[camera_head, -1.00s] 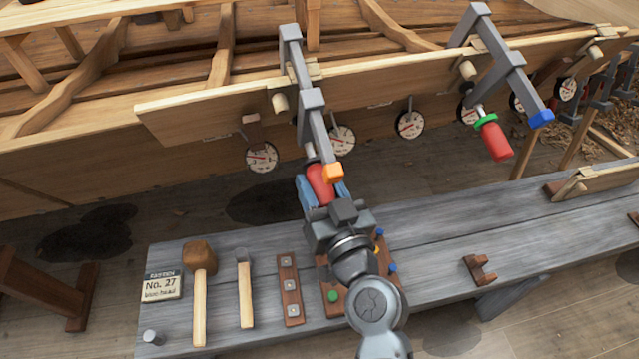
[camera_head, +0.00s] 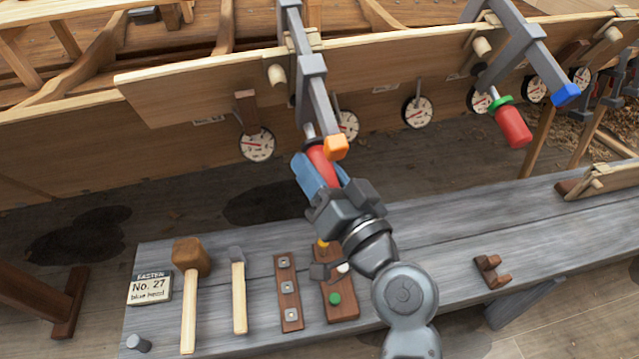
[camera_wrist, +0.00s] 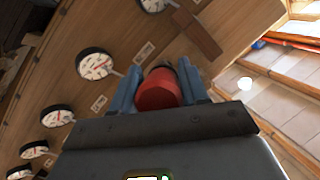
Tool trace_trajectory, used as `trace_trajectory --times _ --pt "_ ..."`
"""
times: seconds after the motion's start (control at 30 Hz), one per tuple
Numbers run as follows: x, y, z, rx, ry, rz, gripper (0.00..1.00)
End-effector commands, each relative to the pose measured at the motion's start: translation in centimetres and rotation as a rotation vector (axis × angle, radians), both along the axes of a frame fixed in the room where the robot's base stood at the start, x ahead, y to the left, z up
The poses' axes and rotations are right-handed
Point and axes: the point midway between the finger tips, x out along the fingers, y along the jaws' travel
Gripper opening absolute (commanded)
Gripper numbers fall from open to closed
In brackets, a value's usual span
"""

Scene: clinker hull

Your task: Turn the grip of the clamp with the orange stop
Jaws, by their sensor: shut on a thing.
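The clamp with the orange stop (camera_head: 334,147) hangs on the plank edge in the head view, its grey bar (camera_head: 312,85) running down to the orange block. Its red grip (camera_head: 320,161) sits just below the bar's end, partly hidden by my gripper. My gripper (camera_head: 319,172) is shut on this red grip, with one blue finger on each side. In the wrist view the red grip's round end (camera_wrist: 158,90) shows between the blue fingers.
A second clamp with a blue stop (camera_head: 566,94) and a red grip with a green collar (camera_head: 512,125) hangs to the right. Dial gauges (camera_head: 257,145) line the plank. The grey bench (camera_head: 430,235) below carries a mallet (camera_head: 190,285), a hammer (camera_head: 239,295) and a "No. 27" card (camera_head: 150,289).

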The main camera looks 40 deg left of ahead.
Motion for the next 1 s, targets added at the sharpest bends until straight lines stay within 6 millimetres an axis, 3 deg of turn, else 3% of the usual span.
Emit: trace_trajectory --times 0.03,1.0 --pt "0.11 -0.13 -0.81 0.024 0.032 0.014 0.14" --pt "-0.27 -0.09 -0.18 0.484 0.700 0.335 0.14"
